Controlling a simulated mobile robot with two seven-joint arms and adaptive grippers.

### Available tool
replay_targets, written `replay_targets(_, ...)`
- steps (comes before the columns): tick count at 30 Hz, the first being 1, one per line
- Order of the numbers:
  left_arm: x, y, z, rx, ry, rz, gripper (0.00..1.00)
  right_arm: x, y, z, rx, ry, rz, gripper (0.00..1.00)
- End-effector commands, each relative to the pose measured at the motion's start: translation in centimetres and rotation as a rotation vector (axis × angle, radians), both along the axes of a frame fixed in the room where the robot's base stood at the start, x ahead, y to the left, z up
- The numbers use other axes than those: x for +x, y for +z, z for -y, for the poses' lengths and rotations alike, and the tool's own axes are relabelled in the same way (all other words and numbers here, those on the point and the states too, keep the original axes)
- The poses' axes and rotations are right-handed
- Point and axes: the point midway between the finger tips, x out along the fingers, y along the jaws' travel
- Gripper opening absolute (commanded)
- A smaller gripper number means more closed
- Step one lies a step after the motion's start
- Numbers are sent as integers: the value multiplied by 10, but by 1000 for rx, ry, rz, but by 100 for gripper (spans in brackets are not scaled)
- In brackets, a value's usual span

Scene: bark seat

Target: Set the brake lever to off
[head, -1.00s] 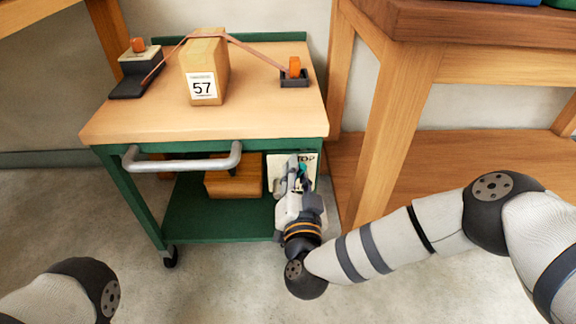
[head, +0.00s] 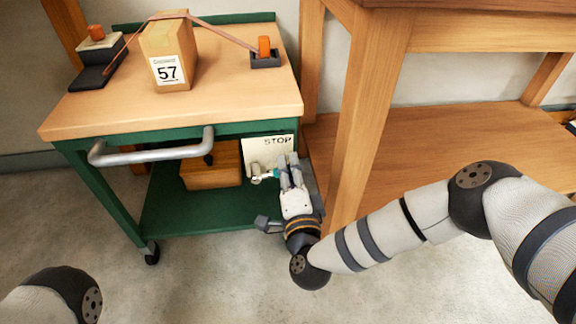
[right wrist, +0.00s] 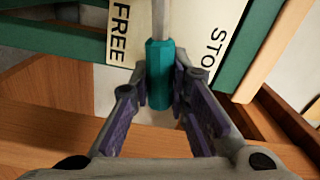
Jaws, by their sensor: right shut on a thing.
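The brake lever has a teal grip (right wrist: 160,75) on a metal rod. In the right wrist view the rod runs up between the words FREE and STOP on a cream plate (right wrist: 190,25).
The green cart (head: 190,215) has a wooden top (head: 210,100) carrying a strapped box (head: 168,55) marked 57. A metal handle (head: 150,153) crosses its front. A wooden workbench (head: 365,120) stands close on the right. Floor in front is clear.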

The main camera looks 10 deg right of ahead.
Motion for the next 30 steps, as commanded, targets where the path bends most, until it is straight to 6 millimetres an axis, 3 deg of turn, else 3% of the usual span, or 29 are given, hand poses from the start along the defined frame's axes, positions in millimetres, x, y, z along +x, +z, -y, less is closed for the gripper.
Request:
replay_targets(21,-1,-3,0,-1,-1,-5,47,-1,-7,-1,70,4,-7,0)
replay_targets(22,-1,-3,0,-1,-1,-5,47,-1,-7,-1,70,4,-7,21)
replay_targets(24,-1,-3,0,-1,-1,-5,47,-1,-7,0,70,4,-6,37)
replay_targets(30,-1,-3,0,-1,-1,-4,47,-1,-6,0,68,2,-4,38)
